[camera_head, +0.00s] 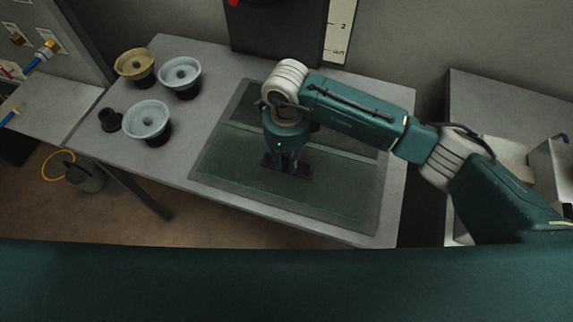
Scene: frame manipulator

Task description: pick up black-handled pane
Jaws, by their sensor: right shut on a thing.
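The black-handled pane (340,190) is a dark, see-through rectangular sheet lying on the grey table. Its black handle (301,172) sits near the middle of the sheet. My right gripper (287,167) points down over the handle and is shut on it. The wrist above hides part of the pane's far half. I cannot tell whether the pane is lifted off the table. My left gripper is not in view.
Several bowl-like cups stand on the table's left part, among them a tan one (135,64) and a pale one (149,120). A small black piece (110,119) is near the left edge. A dark panel (277,28) stands behind the table (225,80).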

